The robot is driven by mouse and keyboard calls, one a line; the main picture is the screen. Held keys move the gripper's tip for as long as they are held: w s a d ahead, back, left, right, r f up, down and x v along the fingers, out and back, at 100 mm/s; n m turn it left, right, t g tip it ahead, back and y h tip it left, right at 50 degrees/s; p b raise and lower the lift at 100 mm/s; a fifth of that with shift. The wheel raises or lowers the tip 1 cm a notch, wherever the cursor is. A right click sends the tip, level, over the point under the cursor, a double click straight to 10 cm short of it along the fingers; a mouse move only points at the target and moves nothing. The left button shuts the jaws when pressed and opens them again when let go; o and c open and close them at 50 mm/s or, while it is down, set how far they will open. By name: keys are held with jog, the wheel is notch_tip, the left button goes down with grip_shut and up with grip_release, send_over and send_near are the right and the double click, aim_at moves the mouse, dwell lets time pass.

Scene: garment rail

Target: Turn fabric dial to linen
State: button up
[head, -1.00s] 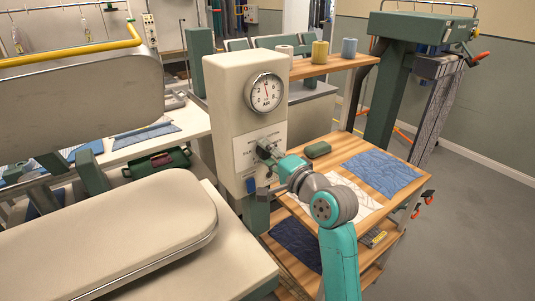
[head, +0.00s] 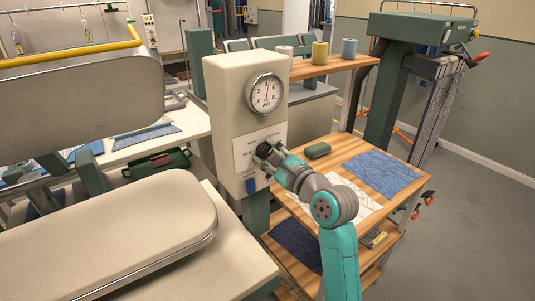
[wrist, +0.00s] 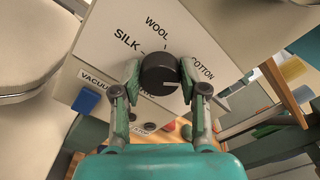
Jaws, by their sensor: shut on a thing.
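The fabric dial (wrist: 160,72) is a dark round knob on the front plate of the white press cabinet. In the wrist view, the labels SILK, WOOL and COTTON show around it; no LINEN label is readable, and part of the plate is hidden behind my fingers. A slot shows on the dial's lower right side. My gripper (wrist: 160,80) is shut on the dial, one finger on each side. In the head view, my gripper (head: 267,155) is at the cabinet front, and its fingers mostly cover the dial.
A pressure gauge (head: 265,94) sits above the dial on the cabinet (head: 222,120). A blue button (wrist: 86,101) marked VACUUM is beside the dial plate. A wooden table (head: 350,150) with cloth pieces stands at the right, and a padded press board (head: 110,230) at the left.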

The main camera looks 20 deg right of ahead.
jog(key=m, duration=0.6)
jog(key=shift+f, duration=0.15)
dwell(0.4)
jog(key=o, duration=1.1)
jog(key=shift+o, duration=0.2)
jog(key=shift+s+d, duration=0.1)
jog(key=v, duration=1.1)
jog(key=shift+s, duration=0.35)
jog(key=shift+d, duration=0.1)
